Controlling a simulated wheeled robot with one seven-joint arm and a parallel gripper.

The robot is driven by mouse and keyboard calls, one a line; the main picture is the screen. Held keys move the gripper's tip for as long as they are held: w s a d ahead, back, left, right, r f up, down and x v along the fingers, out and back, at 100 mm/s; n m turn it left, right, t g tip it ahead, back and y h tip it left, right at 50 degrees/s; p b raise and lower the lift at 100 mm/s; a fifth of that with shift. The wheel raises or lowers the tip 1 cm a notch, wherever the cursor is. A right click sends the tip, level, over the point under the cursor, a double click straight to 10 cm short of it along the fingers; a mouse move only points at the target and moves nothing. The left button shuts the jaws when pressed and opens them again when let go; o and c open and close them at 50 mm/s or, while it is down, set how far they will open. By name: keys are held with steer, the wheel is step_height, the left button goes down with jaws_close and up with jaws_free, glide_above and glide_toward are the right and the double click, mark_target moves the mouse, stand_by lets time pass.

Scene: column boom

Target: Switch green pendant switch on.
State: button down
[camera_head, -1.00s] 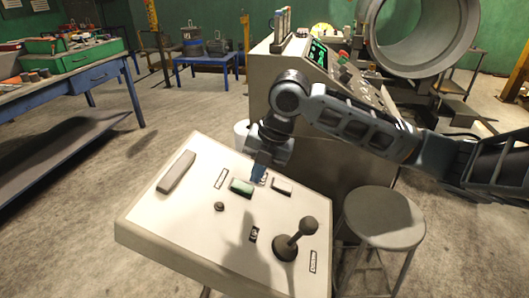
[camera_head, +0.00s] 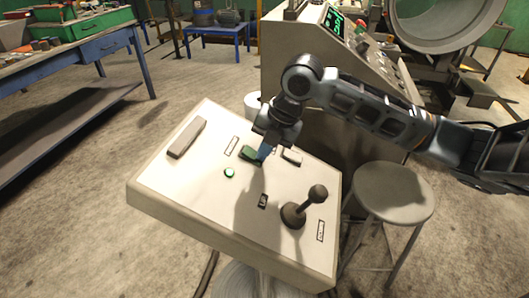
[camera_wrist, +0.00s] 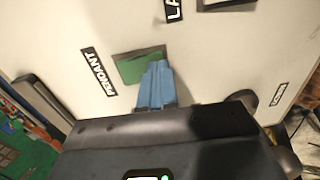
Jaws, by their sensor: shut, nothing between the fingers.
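The green pendant switch (camera_head: 248,153) is a small rocker on the sloping white console (camera_head: 160,190). In the wrist view the green switch (camera_wrist: 130,68) sits beside a label reading PENDANT (camera_wrist: 97,72). My gripper (camera_head: 264,152) points down at it with its blue fingers together and nothing held. In the wrist view the blue fingertips (camera_wrist: 157,68) overlap the right end of the switch and appear to touch it. They hide part of it. A small round lamp (camera_head: 229,172) in front of the switch glows green.
A pale switch (camera_head: 291,158) lies just right of my fingers. A black-knobbed lever (camera_head: 293,213), a small dark switch (camera_head: 263,201) and a grey bar (camera_head: 187,137) are also on the console. A round stool (camera_head: 393,192) stands to the right.

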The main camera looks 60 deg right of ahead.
steer(key=shift+r, duration=0.15)
steer(key=shift+r+p, duration=0.4)
steer(key=shift+r, duration=0.3)
